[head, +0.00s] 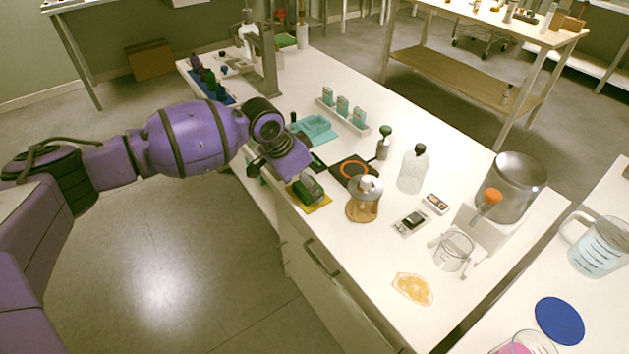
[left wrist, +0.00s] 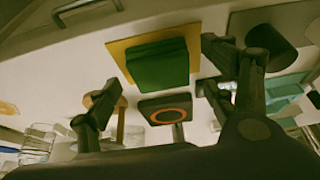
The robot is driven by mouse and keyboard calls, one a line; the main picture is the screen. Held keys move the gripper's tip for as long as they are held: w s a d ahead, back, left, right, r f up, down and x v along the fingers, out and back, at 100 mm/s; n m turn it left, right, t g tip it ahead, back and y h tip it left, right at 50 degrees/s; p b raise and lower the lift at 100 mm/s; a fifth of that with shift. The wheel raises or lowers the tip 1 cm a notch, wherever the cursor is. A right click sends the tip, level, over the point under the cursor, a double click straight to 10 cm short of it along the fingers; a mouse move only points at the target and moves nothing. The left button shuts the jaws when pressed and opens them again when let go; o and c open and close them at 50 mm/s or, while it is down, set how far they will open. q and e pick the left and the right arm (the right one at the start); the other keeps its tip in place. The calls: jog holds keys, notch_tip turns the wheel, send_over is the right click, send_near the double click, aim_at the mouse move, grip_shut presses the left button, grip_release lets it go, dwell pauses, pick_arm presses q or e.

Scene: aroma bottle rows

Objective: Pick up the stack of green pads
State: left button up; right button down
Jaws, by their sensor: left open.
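The stack of green pads (head: 309,189) lies on a yellow square mat (head: 321,206) at the near left edge of the white bench. The stack (left wrist: 158,65) and the yellow mat (left wrist: 117,50) also show in the left wrist view. My left gripper (head: 287,178) is right by the stack in the head view and partly covers it. In the left wrist view its fingers (left wrist: 162,92) are spread apart and empty, and the stack appears just beyond and between the fingertips. I cannot tell its exact height above the bench. My right gripper is not in view.
A dark pad with an orange ring (head: 356,172) and a wooden-based stand (head: 363,209) are right of the stack. A teal tray (head: 316,130) lies behind my gripper. A bottle (head: 413,170) stands further right. The bench front with a drawer handle (head: 321,258) drops off nearby.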

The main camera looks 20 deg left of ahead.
pick_arm(q)
jog(key=shift+w+d+f, duration=0.1)
jog(key=shift+f, duration=0.25)
jog(key=c, duration=1.2)
jog(key=shift+c, duration=0.3)
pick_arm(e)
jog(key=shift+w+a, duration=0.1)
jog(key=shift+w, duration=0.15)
pick_arm(q)
jog(key=shift+r, duration=0.15)
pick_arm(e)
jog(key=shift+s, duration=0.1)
pick_arm(q)
jog(key=shift+r, duration=0.6)
jog(key=s+a+r+p, duration=0.1)
jog(key=s+r, duration=1)
jog(key=s, duration=0.3)
jog(key=shift+a+r+p, duration=0.15)
jog(key=shift+r+p, duration=0.15)
jog(key=shift+p, duration=0.05)
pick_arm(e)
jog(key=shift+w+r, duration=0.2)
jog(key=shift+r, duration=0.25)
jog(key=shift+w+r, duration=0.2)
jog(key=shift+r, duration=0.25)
